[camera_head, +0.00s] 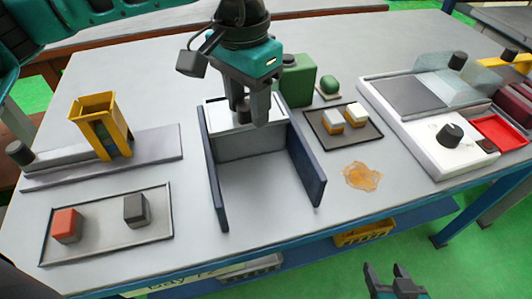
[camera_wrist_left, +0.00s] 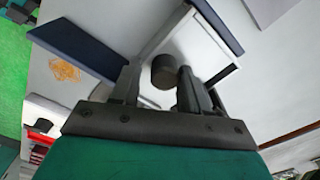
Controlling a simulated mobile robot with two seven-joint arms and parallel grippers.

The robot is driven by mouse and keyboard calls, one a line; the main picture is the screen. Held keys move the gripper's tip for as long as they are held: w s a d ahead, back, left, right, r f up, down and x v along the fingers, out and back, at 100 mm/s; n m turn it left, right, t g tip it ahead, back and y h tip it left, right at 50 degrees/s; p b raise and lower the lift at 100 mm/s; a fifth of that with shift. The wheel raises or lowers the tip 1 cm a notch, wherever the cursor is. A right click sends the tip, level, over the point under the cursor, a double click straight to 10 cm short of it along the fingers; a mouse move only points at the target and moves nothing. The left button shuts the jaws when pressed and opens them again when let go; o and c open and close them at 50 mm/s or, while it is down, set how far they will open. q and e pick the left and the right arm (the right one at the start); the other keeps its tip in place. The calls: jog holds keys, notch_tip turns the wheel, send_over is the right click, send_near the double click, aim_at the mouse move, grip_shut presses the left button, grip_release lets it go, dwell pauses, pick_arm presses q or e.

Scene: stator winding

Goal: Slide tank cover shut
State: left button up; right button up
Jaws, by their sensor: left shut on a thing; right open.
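The tank stands mid-table in the head view, with two dark navy side walls (camera_head: 307,170) and an open grey inside. Its white cover (camera_head: 222,116) is at the far end between the walls, leaving the near part uncovered. My left gripper (camera_head: 253,112) comes down from above and is shut on the cover's dark round knob (camera_head: 243,110). In the left wrist view the knob (camera_wrist_left: 165,72) sits between the fingers, over the white cover (camera_wrist_left: 212,54). My right gripper (camera_head: 396,278) is open and empty at the bottom, off the table's front edge.
Left of the tank are a yellow holder (camera_head: 101,124) and a tray (camera_head: 105,248) with red and dark blocks. To the right are a green block (camera_head: 297,80), a dark tray (camera_head: 367,140), an amber spill (camera_head: 362,176) and a white machine (camera_head: 437,152).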

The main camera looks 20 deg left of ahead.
aim_at(246, 105)
pick_arm(q)
jog(key=o, duration=0.6)
jog(key=shift+s+a+f, duration=0.15)
jog(key=shift+a+f, duration=0.05)
jog(key=shift+f, duration=0.5)
jog(key=shift+c, duration=0.2)
jog(key=shift+r, duration=0.15)
jog(key=shift+w+r+p, duration=0.2)
jog(key=shift+r+p, duration=0.4)
jog(key=shift+r, duration=0.3)
jog(key=shift+r+p, duration=1)
jog(key=shift+r, duration=1.2)
